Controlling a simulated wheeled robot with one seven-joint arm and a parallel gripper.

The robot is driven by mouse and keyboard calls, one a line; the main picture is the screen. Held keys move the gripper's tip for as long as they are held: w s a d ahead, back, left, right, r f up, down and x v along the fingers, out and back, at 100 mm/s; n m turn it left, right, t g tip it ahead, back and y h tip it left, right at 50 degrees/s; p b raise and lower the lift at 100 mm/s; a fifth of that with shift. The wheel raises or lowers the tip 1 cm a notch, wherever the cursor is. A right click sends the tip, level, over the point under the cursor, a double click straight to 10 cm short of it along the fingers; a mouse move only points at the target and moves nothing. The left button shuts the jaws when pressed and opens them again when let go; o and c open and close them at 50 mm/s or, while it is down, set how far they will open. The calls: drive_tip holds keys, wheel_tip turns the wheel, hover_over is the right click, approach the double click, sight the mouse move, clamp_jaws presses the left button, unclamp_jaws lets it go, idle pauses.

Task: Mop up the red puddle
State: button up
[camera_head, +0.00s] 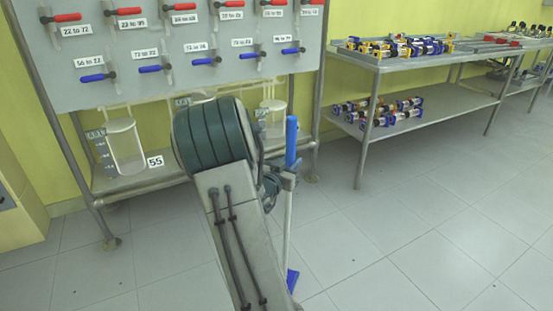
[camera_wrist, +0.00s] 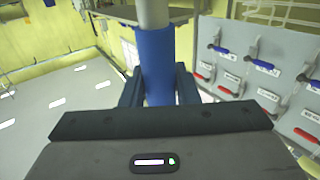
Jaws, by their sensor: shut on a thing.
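A mop (camera_head: 291,140) with a blue grip, a thin grey pole and a blue head stands nearly upright just right of my arm in the head view. My gripper (camera_head: 280,180) is around its handle, partly hidden behind my arm. In the wrist view, the two dark fingers of my gripper (camera_wrist: 158,88) are shut on the blue part of the mop handle (camera_wrist: 153,50). The blue mop head (camera_head: 292,280) is low over the tiles, partly hidden by my arm; I cannot tell whether it touches them. No red puddle shows in either view.
A valve panel (camera_head: 190,85) with red and blue handles stands on a metal frame behind my arm. A glass vessel (camera_head: 125,148) is on its lower shelf. The tiled floor (camera_head: 410,240) at right is clear.

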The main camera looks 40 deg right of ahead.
sight(291, 141)
drive_tip(key=shift+s+d, duration=0.1)
drive_tip(key=shift+d, duration=0.4)
drive_tip(key=shift+d+r+p, duration=0.2)
drive_tip(key=shift+r+p, duration=0.35)
drive_tip(key=shift+r, duration=0.4)
drive_tip(key=shift+c, duration=0.2)
drive_tip(key=shift+o, duration=0.2)
drive_tip(key=shift+r+p, duration=2)
drive_tip(key=shift+r, duration=0.95)
drive_tip(key=shift+a, duration=0.1)
